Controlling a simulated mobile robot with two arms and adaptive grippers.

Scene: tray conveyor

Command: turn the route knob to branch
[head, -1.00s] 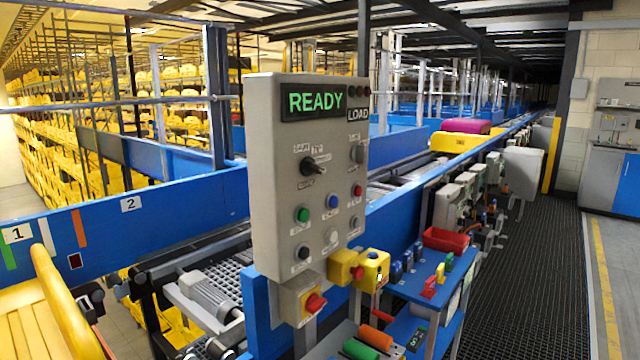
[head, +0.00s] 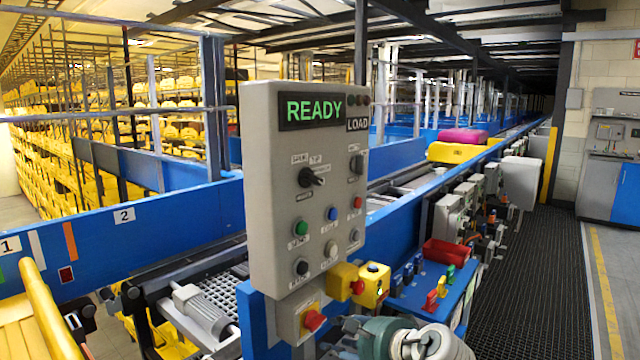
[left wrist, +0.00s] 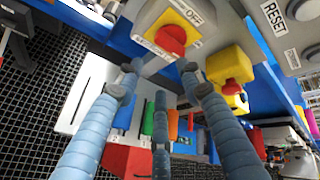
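The grey control panel (head: 262,240) stands in the middle of the head view, with a green READY sign and LOAD beside it. A large black knob (head: 311,177) sits on its upper face, with small labels around it that I cannot read surely; its pointer leans to the right. A smaller dark knob (head: 357,164) is near the panel's right edge. My left gripper (head: 348,324) is low in the head view, below the panel and apart from the knobs. In the left wrist view its blue fingers (left wrist: 160,85) are spread and empty. My right gripper is not in view.
A red stop button (head: 314,320) on a grey box sits under the panel; it also shows in the left wrist view (left wrist: 171,40). A yellow button box (head: 373,286) and a red bin (head: 446,252) stand to the right. A blue conveyor runs behind.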

